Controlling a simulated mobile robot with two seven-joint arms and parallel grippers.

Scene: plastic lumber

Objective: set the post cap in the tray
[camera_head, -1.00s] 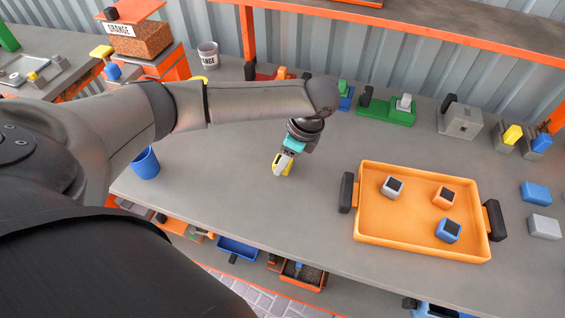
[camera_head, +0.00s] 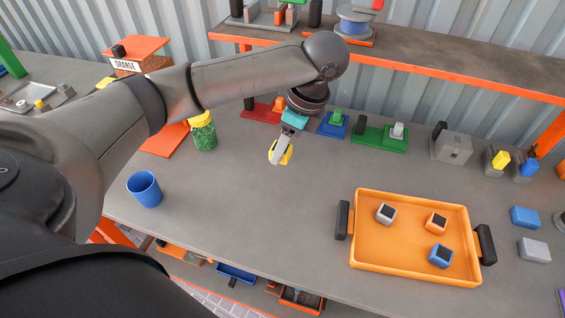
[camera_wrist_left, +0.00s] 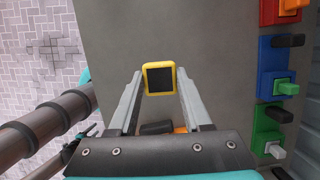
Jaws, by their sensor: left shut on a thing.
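A yellow post cap with a dark square face (camera_wrist_left: 159,78) is between the fingertips of my left gripper (camera_wrist_left: 158,80) in the left wrist view. In the head view the left gripper (camera_head: 281,150) is shut on the yellow cap (camera_head: 285,156), held above the bench left of the tray. The orange tray (camera_head: 385,259) has black handles at its two ends. Inside it lie a grey cap (camera_head: 386,214), an orange cap (camera_head: 436,222) and a blue cap (camera_head: 441,256), apart from each other. My right gripper is not in view.
A blue cup (camera_head: 145,189) stands at the bench's left front, and a green jar with a yellow lid (camera_head: 203,131) stands behind it. Coloured fixtures, including a green one (camera_head: 380,138), line the back. Blue (camera_head: 525,217) and grey (camera_head: 534,250) blocks lie right of the tray. Bench between cup and tray is clear.

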